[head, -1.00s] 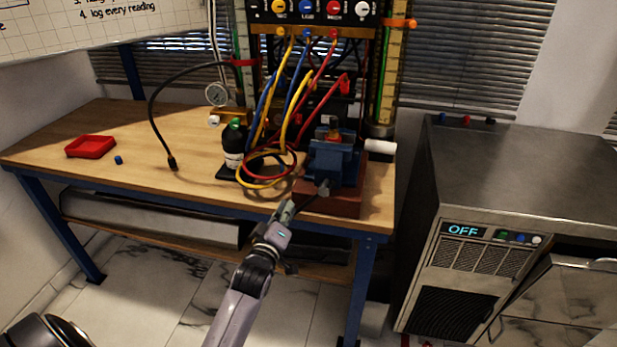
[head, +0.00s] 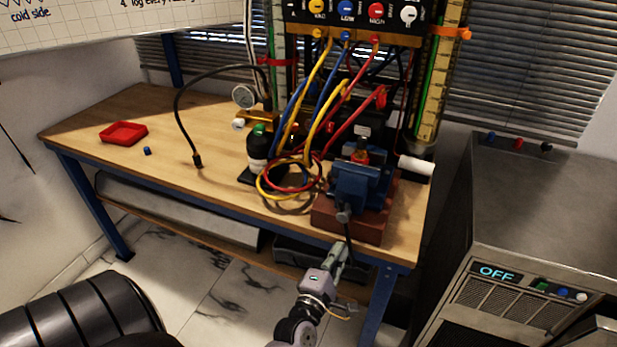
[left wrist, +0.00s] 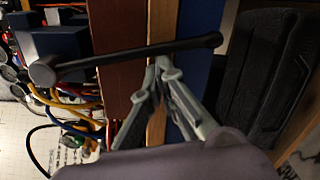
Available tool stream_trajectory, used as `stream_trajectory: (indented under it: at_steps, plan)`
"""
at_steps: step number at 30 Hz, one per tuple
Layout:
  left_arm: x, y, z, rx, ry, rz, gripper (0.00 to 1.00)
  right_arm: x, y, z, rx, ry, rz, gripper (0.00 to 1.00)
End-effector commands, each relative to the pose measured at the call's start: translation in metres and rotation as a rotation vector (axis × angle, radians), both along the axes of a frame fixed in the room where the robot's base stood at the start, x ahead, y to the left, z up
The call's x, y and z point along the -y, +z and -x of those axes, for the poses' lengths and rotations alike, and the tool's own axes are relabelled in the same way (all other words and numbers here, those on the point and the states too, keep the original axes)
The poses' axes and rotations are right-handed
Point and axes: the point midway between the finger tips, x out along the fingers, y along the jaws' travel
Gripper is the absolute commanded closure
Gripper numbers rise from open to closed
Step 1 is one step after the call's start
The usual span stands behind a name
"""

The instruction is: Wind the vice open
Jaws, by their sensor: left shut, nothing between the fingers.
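The blue vice (head: 352,188) stands on a red-brown block (head: 345,221) at the bench's front right. An orange-red piece (head: 361,152) shows at its jaws; whether it is clamped I cannot tell. The vice's dark handle bar (head: 348,238) hangs from the screw head, pointing down past the bench edge. In the left wrist view the bar (left wrist: 140,55) runs across the picture from the round screw head (left wrist: 42,72). My left gripper (head: 342,255) is shut and empty, its tips close beside the bar (left wrist: 162,66); contact is unclear. My right gripper is out of view.
Red and yellow hoses (head: 290,180) loop just left of the vice, beside a black bottle (head: 258,148). A white roll (head: 416,166) sits right of it. A red tray (head: 124,133) lies far left. A steel unit reading OFF (head: 497,272) stands at right.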

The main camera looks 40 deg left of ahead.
Motion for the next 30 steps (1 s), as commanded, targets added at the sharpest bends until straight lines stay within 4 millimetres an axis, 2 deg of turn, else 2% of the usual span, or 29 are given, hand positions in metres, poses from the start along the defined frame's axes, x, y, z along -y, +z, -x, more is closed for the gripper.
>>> stream_trajectory:
  at_steps: [11, 18, 24, 30]
  plan:
    - [0.032, 0.005, -0.008, 0.08, -0.001, 0.271, 1.0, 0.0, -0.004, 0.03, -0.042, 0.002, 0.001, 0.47]
    - [0.041, 0.009, -0.011, 0.106, -0.001, 0.361, 1.0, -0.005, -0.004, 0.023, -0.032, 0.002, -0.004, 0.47]
    - [0.044, 0.01, -0.012, 0.115, 0.0, 0.391, 1.0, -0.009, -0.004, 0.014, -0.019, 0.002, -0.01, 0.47]
    - [0.045, 0.01, -0.012, 0.117, -0.001, 0.395, 1.0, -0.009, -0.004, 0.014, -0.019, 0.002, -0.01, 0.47]
